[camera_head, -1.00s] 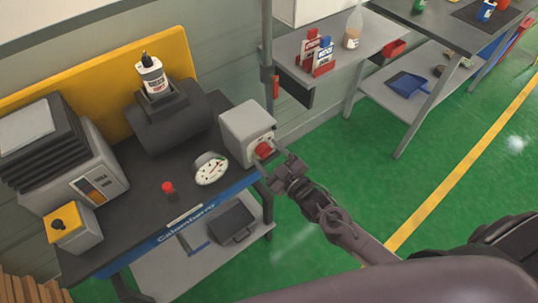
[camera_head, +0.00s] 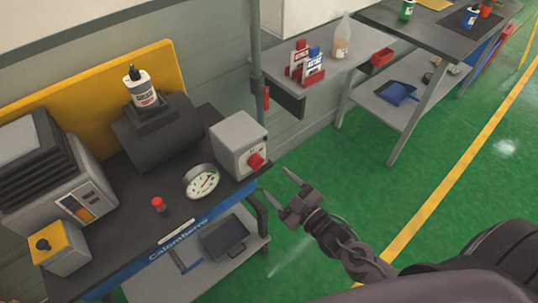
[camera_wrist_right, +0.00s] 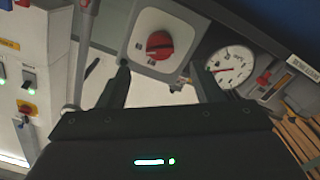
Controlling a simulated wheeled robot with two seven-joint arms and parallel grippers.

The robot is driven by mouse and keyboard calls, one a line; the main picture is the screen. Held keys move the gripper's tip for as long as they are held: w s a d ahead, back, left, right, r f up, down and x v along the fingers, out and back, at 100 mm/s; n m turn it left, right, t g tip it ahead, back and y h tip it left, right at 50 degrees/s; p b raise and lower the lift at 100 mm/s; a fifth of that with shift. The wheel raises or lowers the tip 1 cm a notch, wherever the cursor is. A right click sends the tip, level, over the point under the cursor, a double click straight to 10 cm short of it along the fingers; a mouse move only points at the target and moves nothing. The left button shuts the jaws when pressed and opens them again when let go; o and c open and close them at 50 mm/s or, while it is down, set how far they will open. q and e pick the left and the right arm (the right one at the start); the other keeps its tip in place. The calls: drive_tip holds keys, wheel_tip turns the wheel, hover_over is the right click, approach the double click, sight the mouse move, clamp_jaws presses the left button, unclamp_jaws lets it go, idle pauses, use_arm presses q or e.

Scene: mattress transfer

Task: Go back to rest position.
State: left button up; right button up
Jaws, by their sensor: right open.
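My right gripper (camera_head: 279,183) is open and empty beside the right front corner of the workbench (camera_head: 120,252), apart from the grey box (camera_head: 238,138) with the red rotary knob (camera_head: 256,162). In the right wrist view its two fingers (camera_wrist_right: 160,80) are spread, with nothing between them. The red knob (camera_wrist_right: 159,45) shows beyond the fingers on its pale box, and the round dial gauge (camera_wrist_right: 230,67) lies to its right. My left gripper is not in view.
The bench also holds a dial gauge (camera_head: 201,181), a small red button (camera_head: 158,205), a yellow-topped box (camera_head: 62,247) and a bottle on a dark machine (camera_head: 152,130). A lower shelf (camera_head: 185,283) lies under it. Open green floor (camera_head: 330,180) lies to the right.

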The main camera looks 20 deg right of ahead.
drive_tip(key=s+d+f+m+g+h, duration=0.2)
drive_tip(key=s+f+g, duration=0.15)
drive_tip(key=f, duration=0.65)
drive_tip(key=s+d+f+m+g+h, duration=0.1)
drive_tip(key=s+d+f+g+h, duration=0.2)
drive_tip(key=f, duration=0.7)
drive_tip(key=s+d+f+m+g, duration=0.2)
drive_tip(key=s+f, duration=0.2)
drive_tip(key=f, duration=0.7)
drive_tip(key=s+f+g, duration=0.2)
drive_tip(key=s+f, duration=0.2)
drive_tip(key=s, duration=0.4)
drive_tip(key=s+a+f+m+g, duration=0.1)
drive_tip(key=s+f+g, duration=0.2)
drive_tip(key=s+f, duration=0.2)
drive_tip(key=s+a+f+m+g+h, duration=0.1)
drive_tip(key=s+f, duration=0.4)
drive_tip(key=s, duration=0.5)
drive_tip(key=shift+s+g, duration=0.3)
drive_tip(key=shift+g, duration=0.45)
